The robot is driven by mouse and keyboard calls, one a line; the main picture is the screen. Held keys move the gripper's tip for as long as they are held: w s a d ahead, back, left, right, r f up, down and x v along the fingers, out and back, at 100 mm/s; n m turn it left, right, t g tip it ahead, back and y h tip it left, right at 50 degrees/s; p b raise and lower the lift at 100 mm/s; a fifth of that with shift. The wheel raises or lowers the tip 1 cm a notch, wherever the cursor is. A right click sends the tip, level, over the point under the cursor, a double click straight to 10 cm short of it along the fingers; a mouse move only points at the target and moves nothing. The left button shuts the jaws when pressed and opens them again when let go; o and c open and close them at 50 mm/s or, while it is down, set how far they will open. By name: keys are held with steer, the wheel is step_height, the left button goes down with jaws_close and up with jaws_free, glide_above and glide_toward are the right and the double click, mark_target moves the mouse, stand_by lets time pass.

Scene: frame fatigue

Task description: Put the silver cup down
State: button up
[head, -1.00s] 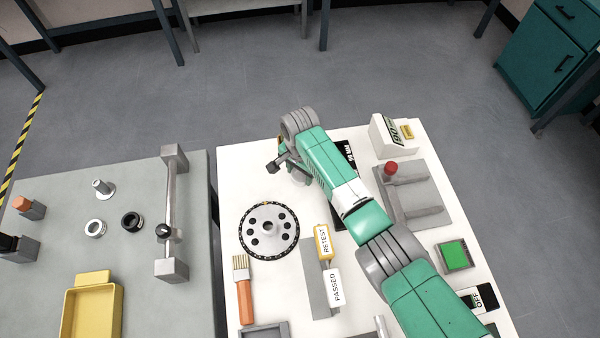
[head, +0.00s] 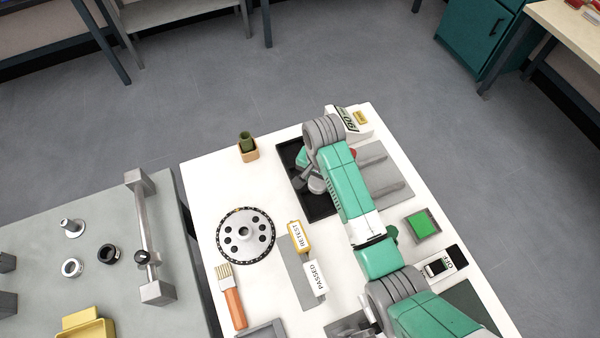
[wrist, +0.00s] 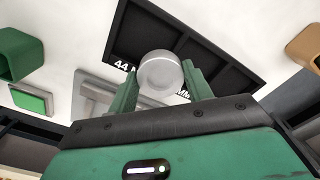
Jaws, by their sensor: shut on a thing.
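The silver cup (wrist: 160,72) is between the two green fingers of my gripper (wrist: 160,88) in the wrist view, with its round face toward the camera. The fingers are shut on it. In the head view the cup (head: 317,186) is a small pale shape at my gripper (head: 309,178), partly hidden by the arm. It is over the black tray (head: 322,207), whose divided compartments show behind the cup in the wrist view (wrist: 215,62). I cannot tell whether the cup touches the tray.
A tan holder (head: 248,153) with a dark green piece stands left of the tray. A grey fixture (head: 385,170) and a display box (head: 352,120) are to the right. A round perforated disc (head: 246,236) and RETEST (head: 299,238) and PASSED (head: 315,280) tags lie nearer. White table between holder and disc is clear.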

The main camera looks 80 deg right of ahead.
steer(key=shift+s, duration=0.3)
steer(key=s+d+r+n+p, duration=0.4)
steer(key=s+d+r+p, duration=0.1)
steer(key=s+r+p, duration=0.15)
steer(key=n, duration=0.5)
glide_toward(383, 176)
step_height(383, 176, down, 6)
steer(key=shift+b, duration=0.3)
